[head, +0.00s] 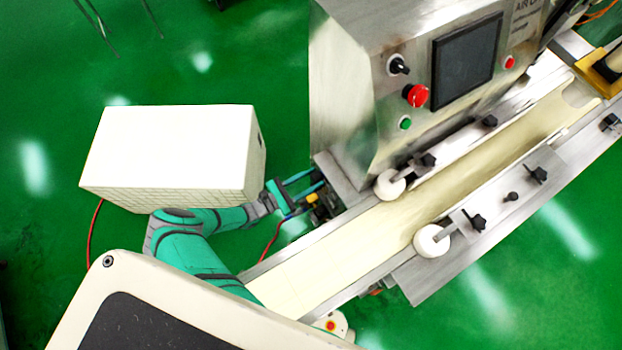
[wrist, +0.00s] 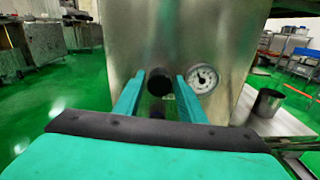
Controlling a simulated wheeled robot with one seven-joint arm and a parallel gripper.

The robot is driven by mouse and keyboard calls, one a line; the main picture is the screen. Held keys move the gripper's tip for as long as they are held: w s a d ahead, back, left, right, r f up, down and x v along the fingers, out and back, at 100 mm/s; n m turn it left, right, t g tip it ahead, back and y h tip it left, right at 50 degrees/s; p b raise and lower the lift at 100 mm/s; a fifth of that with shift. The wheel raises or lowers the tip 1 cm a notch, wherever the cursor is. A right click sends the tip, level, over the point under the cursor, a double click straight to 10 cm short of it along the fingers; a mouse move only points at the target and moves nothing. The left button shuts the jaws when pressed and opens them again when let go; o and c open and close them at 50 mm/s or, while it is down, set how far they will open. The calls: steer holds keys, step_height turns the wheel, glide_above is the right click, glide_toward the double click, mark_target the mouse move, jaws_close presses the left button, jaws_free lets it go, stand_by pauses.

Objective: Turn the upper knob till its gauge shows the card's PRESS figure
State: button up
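In the wrist view a round black knob (wrist: 158,82) sits on the steel side panel, between my gripper's fingertips in the picture. My gripper (wrist: 160,77) is open, with a teal finger on either side of the knob; I cannot tell whether they touch it. A white dial gauge (wrist: 203,79) with a dark needle is right of the right finger; its figures are too small to read. A second dark round shape (wrist: 160,107) shows lower between the fingers, partly hidden. In the head view my gripper (head: 311,181) is at the machine's lower left end. I see no readable PRESS card.
The steel machine (head: 345,90) carries a screen, a red button (head: 416,96) and a green button (head: 405,123). A cream conveyor belt (head: 340,250) runs beside it. A metal cup (wrist: 268,102) stands at right.

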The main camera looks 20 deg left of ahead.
steer(key=shift+c, duration=0.3)
steer(key=c, duration=0.7)
steer(key=shift+m, duration=0.3)
steer(key=m, duration=1)
steer(key=shift+s+f+m, duration=0.1)
steer(key=shift+m, duration=0.3)
steer(key=m, duration=1.2)
steer(key=shift+f, duration=0.15)
steer(key=shift+m, duration=0.3)
